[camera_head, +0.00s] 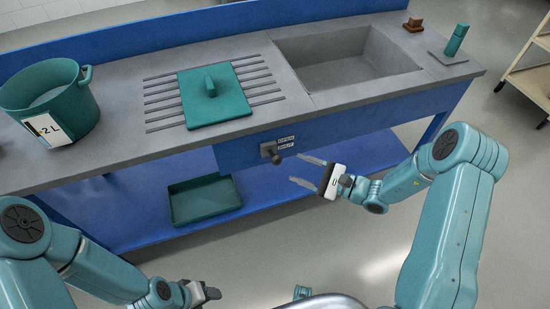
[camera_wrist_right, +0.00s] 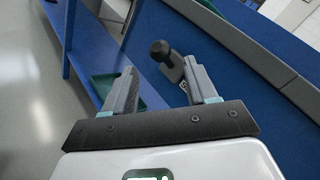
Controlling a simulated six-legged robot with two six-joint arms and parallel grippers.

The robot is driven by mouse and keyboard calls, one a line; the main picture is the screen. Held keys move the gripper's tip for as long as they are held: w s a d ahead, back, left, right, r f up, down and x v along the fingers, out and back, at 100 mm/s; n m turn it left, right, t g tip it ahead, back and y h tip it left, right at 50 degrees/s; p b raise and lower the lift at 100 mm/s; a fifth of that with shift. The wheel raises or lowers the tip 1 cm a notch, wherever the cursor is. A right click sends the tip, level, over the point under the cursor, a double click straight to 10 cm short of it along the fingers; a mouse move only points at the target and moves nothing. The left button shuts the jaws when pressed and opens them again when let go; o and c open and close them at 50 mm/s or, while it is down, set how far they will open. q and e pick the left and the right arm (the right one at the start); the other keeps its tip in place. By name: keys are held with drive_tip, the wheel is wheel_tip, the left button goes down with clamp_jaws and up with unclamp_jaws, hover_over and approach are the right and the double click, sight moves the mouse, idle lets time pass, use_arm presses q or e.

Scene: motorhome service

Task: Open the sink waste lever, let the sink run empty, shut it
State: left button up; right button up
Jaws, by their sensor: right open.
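The sink (camera_head: 345,58) is a grey rectangular basin set in the counter at the upper right. I cannot make out water in it. The waste lever (camera_head: 270,151) is a dark knobbed handle on the blue front panel, beside a small label plate (camera_head: 285,143). In the right wrist view the lever's black knob (camera_wrist_right: 160,50) shows beyond my fingers. My right gripper (camera_head: 304,171) is open and empty, just right of the lever and apart from it. My left gripper (camera_head: 208,293) is low at the bottom, away from the counter; its jaws are not clear.
A green pot (camera_head: 52,100) marked 2 L stands at the counter's left. A green lid (camera_head: 214,97) lies on the drain grooves. A green tray (camera_head: 203,200) sits on the lower blue shelf. A green cylinder on a plate (camera_head: 456,42) and a brown block (camera_head: 413,24) stand right of the sink.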

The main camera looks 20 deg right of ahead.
sight(276, 160)
drive_tip(key=x, duration=0.8)
drive_tip(key=shift+f, duration=0.1)
clamp_jaws()
